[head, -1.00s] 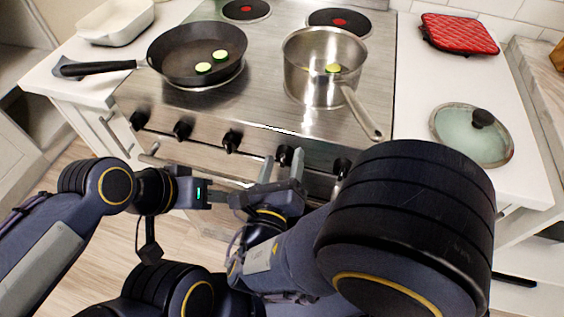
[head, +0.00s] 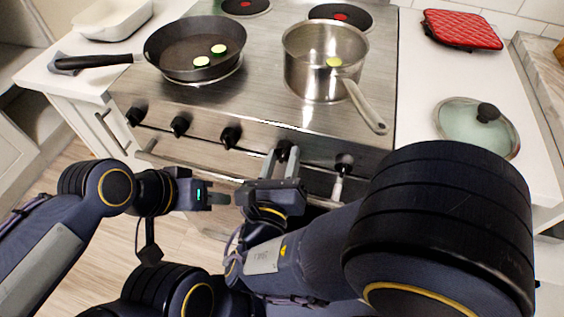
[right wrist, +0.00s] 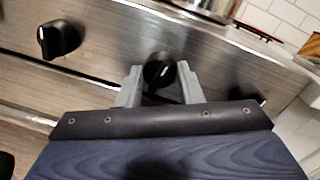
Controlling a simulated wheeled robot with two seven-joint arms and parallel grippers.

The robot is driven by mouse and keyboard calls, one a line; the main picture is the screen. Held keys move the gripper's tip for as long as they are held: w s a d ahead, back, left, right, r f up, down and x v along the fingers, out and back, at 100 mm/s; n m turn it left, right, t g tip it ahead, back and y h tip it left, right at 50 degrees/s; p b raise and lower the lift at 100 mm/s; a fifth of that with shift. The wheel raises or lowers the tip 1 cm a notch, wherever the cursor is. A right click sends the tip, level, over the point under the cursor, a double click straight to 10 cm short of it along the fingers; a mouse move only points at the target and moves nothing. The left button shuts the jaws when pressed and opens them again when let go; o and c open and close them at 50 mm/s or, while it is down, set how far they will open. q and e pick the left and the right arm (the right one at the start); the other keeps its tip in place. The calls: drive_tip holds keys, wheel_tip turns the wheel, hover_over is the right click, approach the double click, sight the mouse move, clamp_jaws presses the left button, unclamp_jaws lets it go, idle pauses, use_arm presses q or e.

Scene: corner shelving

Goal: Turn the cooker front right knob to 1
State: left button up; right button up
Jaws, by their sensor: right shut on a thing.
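The cooker (head: 262,95) has a row of black knobs on its front panel. My right gripper (head: 282,153) is shut on the second knob from the right (head: 285,147), with one grey finger on each side of it. The rightmost knob (head: 343,162) is free, beside my right arm. My left gripper (head: 218,197) hangs empty in front of the oven, left of the right gripper; its finger gap is unclear.
A black frying pan (head: 185,60) with green slices and a steel saucepan (head: 310,80) stand on the hob. The saucepan handle (head: 366,108) points toward the front panel. A glass lid (head: 462,128) and a red mitt (head: 460,29) lie on the right counter.

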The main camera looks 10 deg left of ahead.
drive_tip(key=m+b, duration=0.6)
drive_tip(key=shift+f, duration=0.35)
drive_tip(key=shift+r+m+t+h+b, duration=0.2)
drive_tip(key=shift+m+t+h+b, duration=0.1)
drive_tip(key=shift+m+b, duration=1.75)
drive_tip(key=o, duration=1)
drive_tip(key=shift+s, duration=0.1)
drive_tip(key=s, duration=0.4)
drive_tip(key=s+p, duration=0.1)
drive_tip(key=s, duration=0.2)
drive_tip(key=shift+s+f, duration=0.2)
drive_tip(key=shift+s, duration=0.15)
